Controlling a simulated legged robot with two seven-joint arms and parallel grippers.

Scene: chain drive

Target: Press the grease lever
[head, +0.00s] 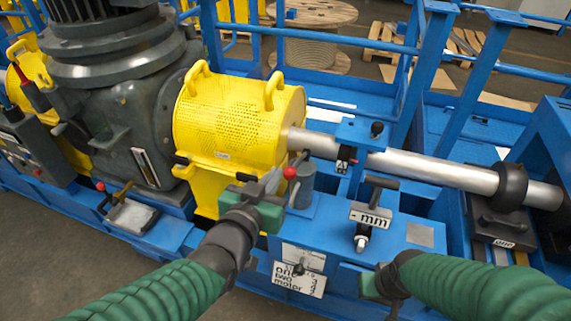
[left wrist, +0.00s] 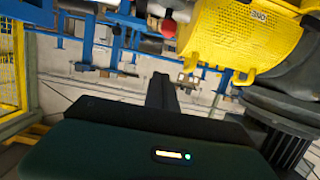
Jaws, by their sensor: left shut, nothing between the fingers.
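A grey grease cylinder (head: 301,186) with a red-knobbed lever (head: 290,173) stands on the blue frame, just right of the yellow perforated guard. The red knob also shows near the top of the left wrist view (left wrist: 168,28). My left gripper (head: 272,180) is shut and empty, close beside the knob on its left in the head view. I cannot tell whether it touches the lever. Its dark fingers (left wrist: 161,90) point toward the machine in the left wrist view. My right gripper (head: 367,286) is low at the front of the frame; its fingers are not clear.
The yellow guard (head: 238,118) stands behind my left gripper. A steel shaft (head: 430,166) runs right from it. A T-handled part with an "mm" plate (head: 371,215) stands on the blue frame between my arms. A labelled plate (head: 299,279) is on the frame's front.

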